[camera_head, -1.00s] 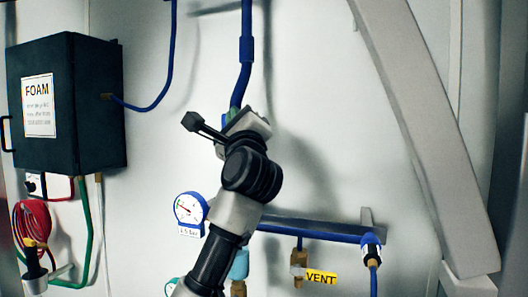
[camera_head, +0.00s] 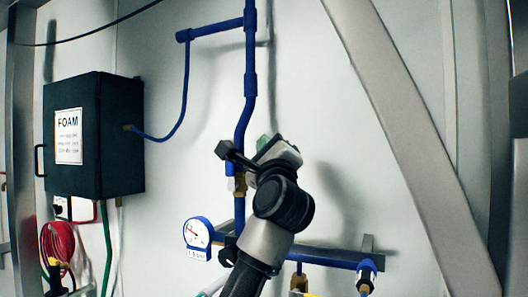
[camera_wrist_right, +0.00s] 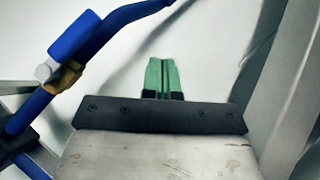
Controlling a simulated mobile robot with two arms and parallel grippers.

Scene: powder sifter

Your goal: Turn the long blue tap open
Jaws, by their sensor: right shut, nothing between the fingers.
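The long blue tap shows in the right wrist view as a thick blue handle (camera_wrist_right: 75,37) at upper left, beside a brass fitting (camera_wrist_right: 66,76) on a blue pipe. In the head view the brass valve body (camera_head: 239,184) sits on the vertical blue pipe, with a short blue piece of the tap (camera_head: 230,168) at its left. My right gripper (camera_head: 264,141) is just right of the pipe. Its green fingertips (camera_wrist_right: 162,76) are shut together and empty, apart from the tap and in front of the bare wall. The left gripper is out of view.
A dark FOAM box (camera_head: 95,135) hangs at left, with a red hose coil (camera_head: 59,243) below. A pressure gauge (camera_head: 198,232) and a horizontal blue pipe (camera_head: 325,255) are below the gripper. A grey slanted beam (camera_head: 410,140) crosses at right. The wall between pipe and beam is clear.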

